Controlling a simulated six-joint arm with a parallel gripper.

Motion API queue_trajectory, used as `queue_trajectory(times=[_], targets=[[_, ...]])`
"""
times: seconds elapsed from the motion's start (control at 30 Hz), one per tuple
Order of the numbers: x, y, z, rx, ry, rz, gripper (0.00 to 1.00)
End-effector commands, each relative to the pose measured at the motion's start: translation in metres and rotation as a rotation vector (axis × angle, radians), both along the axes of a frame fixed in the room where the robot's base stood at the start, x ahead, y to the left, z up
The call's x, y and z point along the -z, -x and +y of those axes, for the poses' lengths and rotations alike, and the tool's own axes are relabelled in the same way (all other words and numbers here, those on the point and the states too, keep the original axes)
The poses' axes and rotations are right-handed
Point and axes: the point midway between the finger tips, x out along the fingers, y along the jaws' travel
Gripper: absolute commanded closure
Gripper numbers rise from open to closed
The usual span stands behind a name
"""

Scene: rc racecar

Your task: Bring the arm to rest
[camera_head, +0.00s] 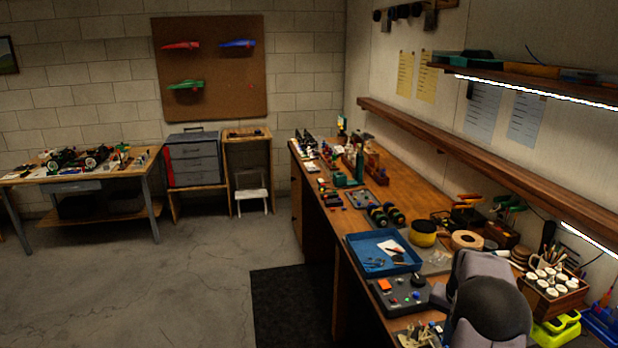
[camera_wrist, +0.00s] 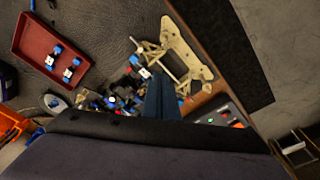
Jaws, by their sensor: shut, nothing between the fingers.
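My gripper (camera_wrist: 163,98) shows in the wrist view as a dark blue-grey pair of fingers pressed together, with nothing between them. It points down over the workbench, above a cluster of small blue, white and black parts (camera_wrist: 125,101). In the head view, my grey and black arm is at the lower right over the near end of the wooden workbench (camera_head: 408,180). The fingers are hidden or out of frame in that view.
A red tray (camera_wrist: 35,38) with blue-and-white parts and a tan chassis plate (camera_wrist: 186,50) lie near my gripper. A blue tray (camera_head: 365,258), a control box (camera_head: 388,302) and a wooden cup rack (camera_head: 552,308) stand near my arm. A shelf (camera_head: 480,160) runs along the wall.

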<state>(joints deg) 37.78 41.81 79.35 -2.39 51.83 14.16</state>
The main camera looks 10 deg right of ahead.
Motion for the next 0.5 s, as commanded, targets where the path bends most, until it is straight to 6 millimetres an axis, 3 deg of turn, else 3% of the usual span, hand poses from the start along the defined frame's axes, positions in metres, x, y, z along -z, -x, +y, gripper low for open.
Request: queue_trajectory(times=[0.03, 0.13, 0.27, 0.4, 0.5], targets=[[-0.008, -0.002, 0.029, -0.059, -0.005, 0.004, 1.0], [-0.019, 0.002, 0.085, -0.178, -0.013, 0.017, 1.0], [-0.028, 0.022, 0.156, -0.334, -0.025, 0.035, 1.0], [-0.033, 0.06, 0.225, -0.502, -0.037, 0.056, 1.0], [-0.031, 0.094, 0.264, -0.615, -0.045, 0.071, 1.0]])
